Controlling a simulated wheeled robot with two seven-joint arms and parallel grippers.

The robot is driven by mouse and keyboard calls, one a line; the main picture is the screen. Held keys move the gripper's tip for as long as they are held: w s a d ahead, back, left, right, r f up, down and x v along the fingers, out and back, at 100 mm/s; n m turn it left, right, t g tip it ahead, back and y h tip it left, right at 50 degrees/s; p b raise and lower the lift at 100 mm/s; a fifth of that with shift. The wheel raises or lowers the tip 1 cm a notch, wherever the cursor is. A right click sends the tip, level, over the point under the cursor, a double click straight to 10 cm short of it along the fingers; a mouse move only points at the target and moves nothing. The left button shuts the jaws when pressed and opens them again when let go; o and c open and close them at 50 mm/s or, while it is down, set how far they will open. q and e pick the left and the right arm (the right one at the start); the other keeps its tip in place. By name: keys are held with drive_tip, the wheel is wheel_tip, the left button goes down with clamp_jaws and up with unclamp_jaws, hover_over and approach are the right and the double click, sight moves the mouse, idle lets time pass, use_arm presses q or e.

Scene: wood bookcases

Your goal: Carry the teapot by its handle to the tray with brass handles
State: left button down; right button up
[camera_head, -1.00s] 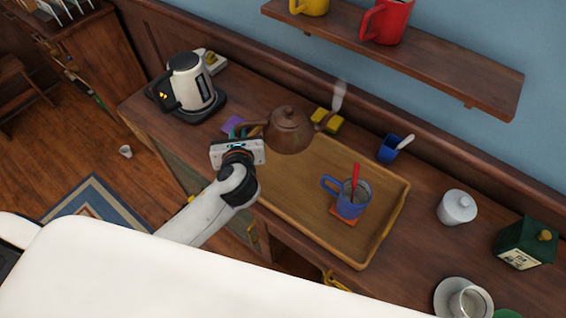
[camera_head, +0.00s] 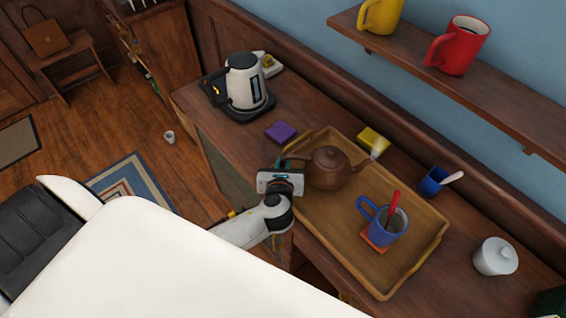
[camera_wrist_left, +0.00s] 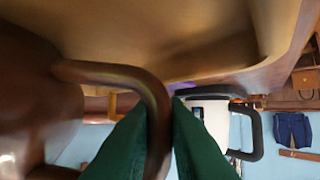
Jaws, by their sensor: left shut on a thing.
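The brown teapot (camera_head: 328,170) is over the left end of the wooden tray (camera_head: 345,262), upright, its spout to the right. I cannot tell whether its base touches the tray. The tray has brass handles (camera_head: 430,258) at its ends. My left gripper (camera_head: 284,165) is shut on the teapot's handle at the tray's left edge. In the left wrist view, its green fingers (camera_wrist_left: 160,130) close around the brown handle (camera_wrist_left: 125,75), with the teapot body (camera_wrist_left: 35,95) at left. My right gripper is not in view.
A blue mug (camera_head: 385,222) with a red spoon stands on an orange coaster in the tray. A yellow sponge (camera_head: 373,140), blue cup (camera_head: 432,182) and white jar (camera_head: 495,257) are behind and right. A kettle (camera_head: 245,85) and purple cloth (camera_head: 281,131) are left. A mug shelf (camera_head: 500,105) is above.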

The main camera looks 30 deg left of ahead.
use_arm(q)
drive_tip(key=c, duration=1.4)
unclamp_jaws()
drive_tip(key=shift+c, duration=0.2)
drive_tip(key=v, duration=1.2)
drive_tip(key=shift+b, duration=0.4)
drive_tip(key=shift+s, duration=0.1)
